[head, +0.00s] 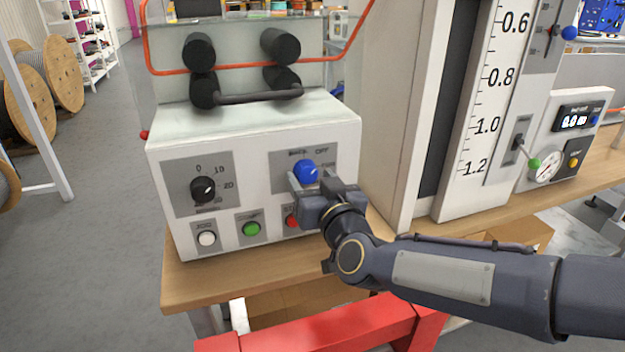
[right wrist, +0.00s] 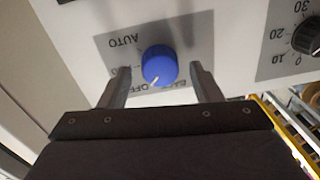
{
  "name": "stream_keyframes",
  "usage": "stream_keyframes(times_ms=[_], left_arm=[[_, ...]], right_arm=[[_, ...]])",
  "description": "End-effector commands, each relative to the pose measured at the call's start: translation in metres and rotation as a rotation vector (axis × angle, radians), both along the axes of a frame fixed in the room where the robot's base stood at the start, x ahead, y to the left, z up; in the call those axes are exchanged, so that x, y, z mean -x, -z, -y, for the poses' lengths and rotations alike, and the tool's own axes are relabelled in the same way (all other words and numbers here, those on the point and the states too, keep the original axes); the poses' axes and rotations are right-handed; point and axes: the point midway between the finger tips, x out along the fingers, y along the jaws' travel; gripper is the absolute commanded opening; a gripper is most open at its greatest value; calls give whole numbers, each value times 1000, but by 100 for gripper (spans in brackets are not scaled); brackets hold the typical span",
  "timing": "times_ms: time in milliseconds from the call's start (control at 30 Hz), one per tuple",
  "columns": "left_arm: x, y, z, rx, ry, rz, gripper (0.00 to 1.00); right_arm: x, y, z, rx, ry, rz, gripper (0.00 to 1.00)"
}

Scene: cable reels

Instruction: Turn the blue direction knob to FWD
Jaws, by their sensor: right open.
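The blue direction knob (head: 306,172) sits on a grey label plate on the front of the white machine. It also shows in the right wrist view (right wrist: 159,65), where its white mark points down-left, toward the upside-down OFF lettering. BACK reads to the right of OFF there and AUTO at upper left; I cannot read FWD clearly. My right gripper (head: 316,183) is open in front of the knob. In the right wrist view its fingers (right wrist: 158,82) stand on either side of the knob, with gaps visible. My left gripper is not in view.
Left of the knob is a black numbered dial (head: 203,190). Below are a white button (head: 207,239), a green button (head: 251,229) and a red button (head: 292,221), partly behind my gripper. A tall white scale column (head: 480,110) stands to the right.

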Motion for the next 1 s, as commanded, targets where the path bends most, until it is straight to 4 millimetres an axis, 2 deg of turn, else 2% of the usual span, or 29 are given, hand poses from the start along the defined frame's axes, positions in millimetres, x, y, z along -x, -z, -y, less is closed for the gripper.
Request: stream_keyframes(times_ms=[100,367,700,1000], left_arm=[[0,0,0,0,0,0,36],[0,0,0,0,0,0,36],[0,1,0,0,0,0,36],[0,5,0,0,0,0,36]], right_arm=[[-7,0,-2,-1,1,0,58],[-8,0,-3,-1,0,0,58],[-8,0,-3,-1,0,0,15],[-8,1,-3,-35,-1,-10,14]])
